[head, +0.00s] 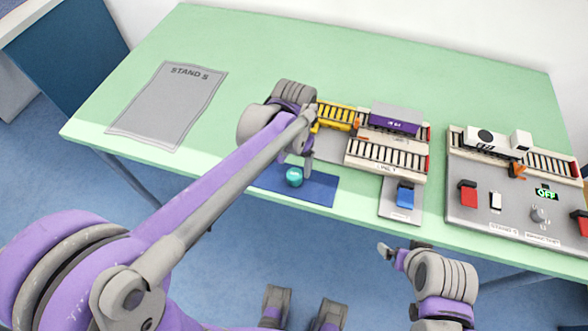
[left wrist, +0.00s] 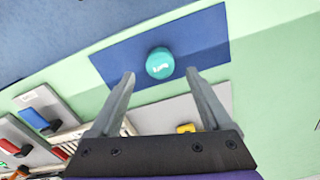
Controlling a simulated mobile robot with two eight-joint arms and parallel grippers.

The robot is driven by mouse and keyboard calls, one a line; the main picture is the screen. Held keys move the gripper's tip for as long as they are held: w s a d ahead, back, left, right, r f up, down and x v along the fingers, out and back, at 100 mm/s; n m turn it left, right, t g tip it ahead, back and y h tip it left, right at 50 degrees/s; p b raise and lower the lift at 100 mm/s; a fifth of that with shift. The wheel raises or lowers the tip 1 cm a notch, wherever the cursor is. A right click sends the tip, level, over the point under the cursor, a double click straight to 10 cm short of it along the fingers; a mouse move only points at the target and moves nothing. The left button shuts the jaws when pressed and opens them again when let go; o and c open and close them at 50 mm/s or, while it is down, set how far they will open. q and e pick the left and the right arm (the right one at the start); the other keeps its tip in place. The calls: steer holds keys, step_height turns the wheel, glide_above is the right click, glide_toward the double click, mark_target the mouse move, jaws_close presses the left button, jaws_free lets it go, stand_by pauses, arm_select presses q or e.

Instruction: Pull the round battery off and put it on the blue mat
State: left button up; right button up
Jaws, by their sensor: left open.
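The round battery (head: 294,176) is a small teal ball-like piece with white lettering. It rests on the blue mat (head: 318,190) near the table's front edge. In the left wrist view the battery (left wrist: 160,63) lies on the mat (left wrist: 207,38), just beyond and between the two fingertips. My left gripper (left wrist: 160,75) is open and empty, its fingers apart on either side of the battery's line. In the head view its wrist and fingers hang just above and behind the battery. My right gripper (head: 402,250) is low in front of the table; its jaw opening is unclear.
A control panel (head: 480,208) is at right. The grey STAND S sheet (head: 165,108) lies left, with clear table around.

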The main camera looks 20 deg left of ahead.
mark_target(294, 174)
arm_select(q)
step_height(294, 174, up, 7)
steer(key=s+a+f+n+t, duration=0.2)
steer(key=s+a+f+t, duration=0.15)
steer(key=s, duration=0.45)
steer(key=s+a+f+n+t, duration=0.1)
steer(key=s+a+f+t, duration=0.2)
steer(key=s, duration=0.4)
steer(key=shift+g, duration=0.55)
steer(key=r+p, duration=0.2)
steer(key=w+r+p, duration=0.1)
steer(key=r+p, duration=0.1)
steer(key=p, duration=0.1)
steer(key=shift+r+p, duration=0.3)
steer(key=shift+r, duration=0.1)
steer(key=shift+w, duration=0.1)
